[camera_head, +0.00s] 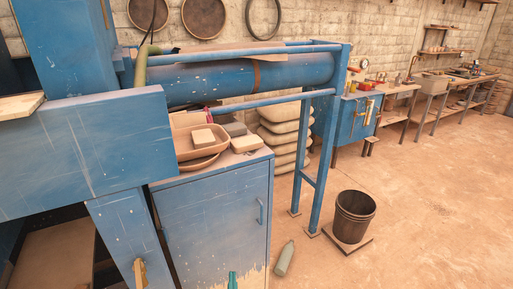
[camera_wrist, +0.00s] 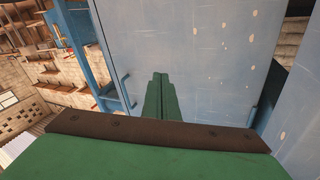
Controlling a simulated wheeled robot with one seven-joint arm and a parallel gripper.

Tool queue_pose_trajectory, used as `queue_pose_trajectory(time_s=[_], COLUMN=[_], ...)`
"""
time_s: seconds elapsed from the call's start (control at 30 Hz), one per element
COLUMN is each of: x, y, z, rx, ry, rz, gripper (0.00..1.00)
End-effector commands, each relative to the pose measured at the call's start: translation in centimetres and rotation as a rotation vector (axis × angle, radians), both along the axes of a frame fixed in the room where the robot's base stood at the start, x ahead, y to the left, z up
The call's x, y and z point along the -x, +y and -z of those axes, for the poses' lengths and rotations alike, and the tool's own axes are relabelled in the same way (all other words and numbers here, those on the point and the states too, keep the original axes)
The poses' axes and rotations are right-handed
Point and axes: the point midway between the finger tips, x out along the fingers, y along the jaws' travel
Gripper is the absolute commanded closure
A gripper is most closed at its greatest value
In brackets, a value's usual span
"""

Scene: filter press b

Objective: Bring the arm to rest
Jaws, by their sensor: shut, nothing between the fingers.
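My gripper (camera_wrist: 158,76) is green, and its two fingers are together with nothing between them. In the wrist view it points at a pale blue, paint-chipped panel (camera_wrist: 215,50); I cannot tell the gap between them. In the head view, only a small green tip of my gripper (camera_head: 232,281) shows at the bottom edge, in front of the blue cabinet (camera_head: 215,215). The rest of my arm is out of the head view.
The blue press beam (camera_head: 90,150) crosses the left. A wooden tray (camera_head: 190,145) stands on the cabinet. The floor at right is clear.

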Motion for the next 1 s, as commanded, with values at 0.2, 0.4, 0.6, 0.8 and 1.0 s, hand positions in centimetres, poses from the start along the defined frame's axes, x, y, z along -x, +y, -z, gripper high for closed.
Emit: queue_pose_trajectory(time_s=[0.2,0.4,0.6,0.8,1.0], x=[8.3,16.1,24.0,31.7,38.4], y=[3.1,3.4,2.1,-0.5,-3.7], z=[-0.3,-0.7,-1.6,-3.4,-6.5], rx=[-0.073,-0.095,-0.075,-0.016,0.078], ry=[0.027,0.068,0.121,0.176,0.229], rz=[0.033,0.069,0.102,0.122,0.122], gripper=[1.0,1.0,1.0,1.0,1.0])
